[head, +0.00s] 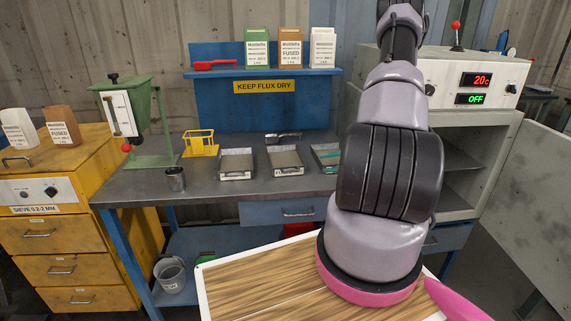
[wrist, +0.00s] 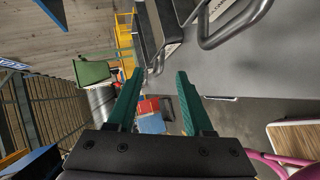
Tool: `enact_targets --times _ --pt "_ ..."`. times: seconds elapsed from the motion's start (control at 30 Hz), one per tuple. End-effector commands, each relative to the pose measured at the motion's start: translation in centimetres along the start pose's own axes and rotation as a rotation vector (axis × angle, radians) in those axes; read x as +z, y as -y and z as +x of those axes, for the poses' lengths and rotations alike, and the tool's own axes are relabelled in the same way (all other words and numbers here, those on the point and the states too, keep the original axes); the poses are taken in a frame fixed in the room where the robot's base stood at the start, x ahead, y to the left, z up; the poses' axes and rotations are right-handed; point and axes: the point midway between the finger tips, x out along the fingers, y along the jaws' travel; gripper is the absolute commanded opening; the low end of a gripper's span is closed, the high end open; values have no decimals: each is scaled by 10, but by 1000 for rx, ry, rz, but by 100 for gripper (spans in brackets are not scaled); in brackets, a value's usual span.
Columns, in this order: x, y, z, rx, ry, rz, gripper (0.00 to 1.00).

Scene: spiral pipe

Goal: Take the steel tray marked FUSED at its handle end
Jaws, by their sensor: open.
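Three steel trays stand in a row on the grey bench in the head view: a left tray (head: 236,175), a middle tray (head: 287,170) and a right tray (head: 321,150), partly hidden by my arm. Their labels are too small to read there, so I cannot tell which is marked FUSED. In the wrist view, a tray label (wrist: 214,10) reads partly "GLOMER" beside a bent metal handle (wrist: 228,32); another handle (wrist: 155,45) shows to its left. My gripper (wrist: 159,77) is open and empty, its green fingers apart from both handles.
A furnace (head: 450,75) stands at right. A wood-topped surface (head: 265,280) is in front. Bare bench lies around the cup.

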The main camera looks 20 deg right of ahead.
Motion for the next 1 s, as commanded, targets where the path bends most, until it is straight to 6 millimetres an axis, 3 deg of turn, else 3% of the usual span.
enact_targets --times 0.3,0.47,0.73,1.0 --pt "0 3 46 2 3 15 51" --pt "0 3 57 2 3 14 51" --pt "-2 5 95 2 1 12 51" --pt "-1 4 106 1 4 11 51"
